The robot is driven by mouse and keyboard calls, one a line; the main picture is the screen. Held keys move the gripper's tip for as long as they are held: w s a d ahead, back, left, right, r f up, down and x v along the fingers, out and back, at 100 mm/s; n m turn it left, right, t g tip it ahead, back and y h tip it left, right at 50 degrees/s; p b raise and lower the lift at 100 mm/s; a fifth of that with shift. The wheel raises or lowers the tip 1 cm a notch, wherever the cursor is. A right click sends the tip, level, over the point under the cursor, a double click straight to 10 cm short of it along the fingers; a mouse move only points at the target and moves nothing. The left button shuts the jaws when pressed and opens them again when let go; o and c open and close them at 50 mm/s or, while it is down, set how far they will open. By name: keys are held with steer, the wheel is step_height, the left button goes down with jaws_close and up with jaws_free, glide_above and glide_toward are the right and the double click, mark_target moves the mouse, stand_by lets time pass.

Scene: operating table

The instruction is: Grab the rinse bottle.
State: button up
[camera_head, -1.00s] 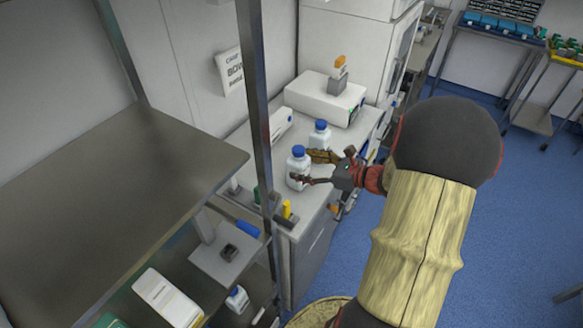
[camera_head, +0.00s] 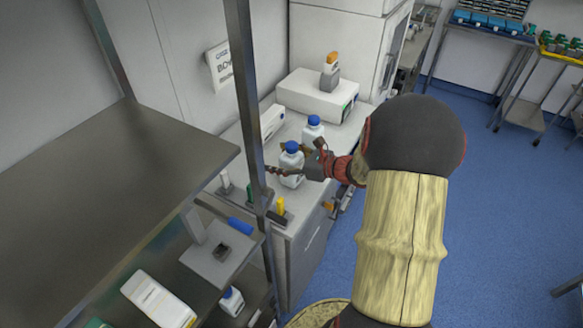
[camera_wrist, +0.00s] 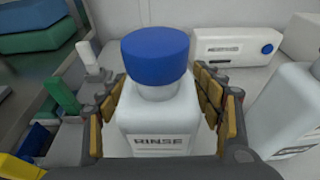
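The rinse bottle (camera_head: 290,164) is white with a blue cap and stands upright on the grey counter, the nearer of two similar bottles. In the wrist view the rinse bottle (camera_wrist: 157,115) fills the middle, with "RINSE" on its front. My gripper (camera_wrist: 163,108) has one padded finger on each side of it, below the cap. The fingers look spread around the bottle, with no clear squeeze on it; contact at the sides is hard to make out. In the head view my gripper (camera_head: 282,162) reaches in from the right at the bottle's body.
A second blue-capped bottle (camera_head: 313,128) stands close behind; it shows at the right in the wrist view (camera_wrist: 292,112). A white box device (camera_head: 315,95) is farther back. A metal shelf post (camera_head: 246,110) rises at the left. A yellow-handled item (camera_head: 280,206) lies near the counter's front.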

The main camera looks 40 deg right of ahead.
jaws_close()
stand_by(0.8)
